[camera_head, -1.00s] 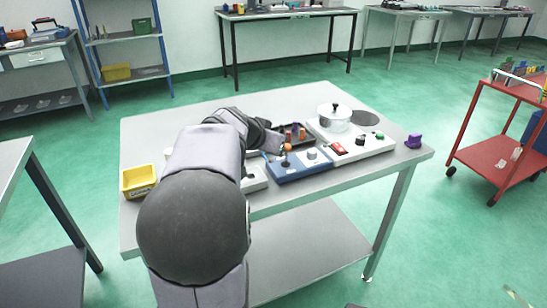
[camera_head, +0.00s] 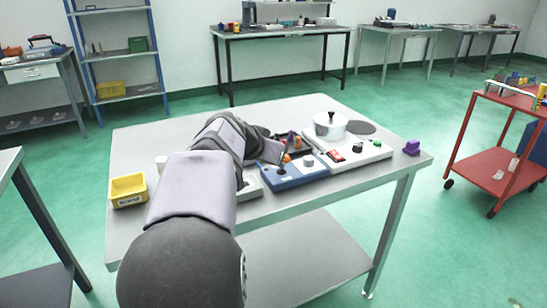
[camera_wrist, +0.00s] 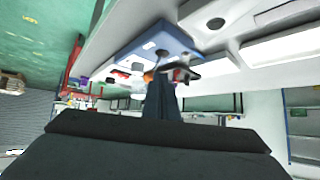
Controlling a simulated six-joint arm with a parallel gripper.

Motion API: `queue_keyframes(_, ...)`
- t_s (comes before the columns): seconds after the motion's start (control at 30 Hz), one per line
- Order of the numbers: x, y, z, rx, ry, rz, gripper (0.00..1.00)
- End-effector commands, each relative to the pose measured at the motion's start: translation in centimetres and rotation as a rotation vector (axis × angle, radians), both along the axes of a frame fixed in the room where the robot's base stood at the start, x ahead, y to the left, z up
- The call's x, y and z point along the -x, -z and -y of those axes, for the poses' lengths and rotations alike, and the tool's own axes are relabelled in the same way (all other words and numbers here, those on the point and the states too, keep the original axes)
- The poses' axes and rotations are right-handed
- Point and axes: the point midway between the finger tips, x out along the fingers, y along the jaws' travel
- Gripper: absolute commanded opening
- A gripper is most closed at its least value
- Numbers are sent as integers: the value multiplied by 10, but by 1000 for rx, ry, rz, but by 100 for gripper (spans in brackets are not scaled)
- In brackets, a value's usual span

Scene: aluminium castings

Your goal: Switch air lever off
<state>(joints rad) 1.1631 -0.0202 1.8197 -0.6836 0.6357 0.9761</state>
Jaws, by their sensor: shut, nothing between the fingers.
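A blue control box (camera_head: 297,179) stands near the front edge of the grey metal table. It carries a dark lever (camera_head: 283,168) with an orange ball knob (camera_head: 286,158) and a light round knob (camera_head: 308,161). My gripper (camera_head: 276,153) reaches over the table from the left, shut and empty, its tip right beside the orange knob. In the wrist view the shut fingers (camera_wrist: 162,88) overlap the knob area, with the orange knob (camera_wrist: 148,77) peeking out at their left and the blue box (camera_wrist: 150,42) behind. I cannot tell whether they touch the lever.
Right of the box is a white panel (camera_head: 366,155) with a red switch (camera_head: 337,157) and a lidded pot (camera_head: 329,126). A dark tray (camera_head: 287,136) lies behind. A grey-white box (camera_head: 250,187) is partly hidden by my arm. A yellow bin (camera_head: 128,190) is at left, a purple object (camera_head: 411,147) at right.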

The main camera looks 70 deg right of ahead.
Motion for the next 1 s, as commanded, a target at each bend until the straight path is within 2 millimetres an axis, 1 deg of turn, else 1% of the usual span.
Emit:
queue_keyframes(0.33,-1,3,1,-2,1,-2,0)
queue_keyframes(0.8,-10,14,9,-12,2,-3,0)
queue_keyframes(1.0,-12,11,9,-7,1,-2,0)
